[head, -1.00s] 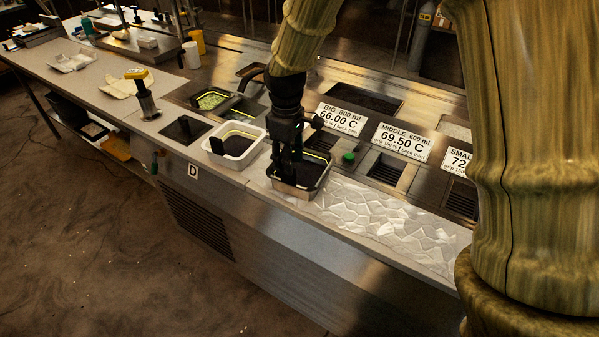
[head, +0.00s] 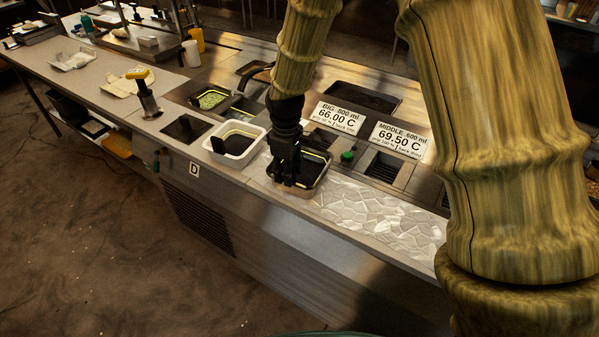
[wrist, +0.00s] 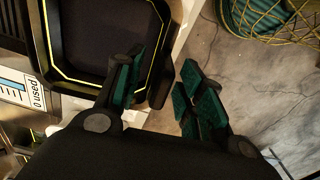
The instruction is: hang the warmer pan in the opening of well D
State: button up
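A steel-rimmed pan (head: 317,179) with a dark inside and a yellow line stands at the counter's front edge, beside the stone-patterned strip. I take it as the warmer pan. In the wrist view the pan (wrist: 105,40) fills the upper left, and its black handle tab (wrist: 162,88) lies between my fingers. My gripper (head: 284,180) is at the pan's front left side. In the wrist view my gripper (wrist: 160,92) has its fingers apart, with a gap right of the tab. A D label (head: 194,170) is on the front face, below a dark square opening (head: 186,128).
A white pan (head: 236,144) with a black tab sits between the dark opening and my gripper. A green-filled pan (head: 211,99) is behind. Temperature signs (head: 337,118) stand behind my gripper. A yellow-topped tool (head: 145,92) stands at left.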

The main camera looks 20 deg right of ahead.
grip_shut()
jog(key=shift+r, duration=0.15)
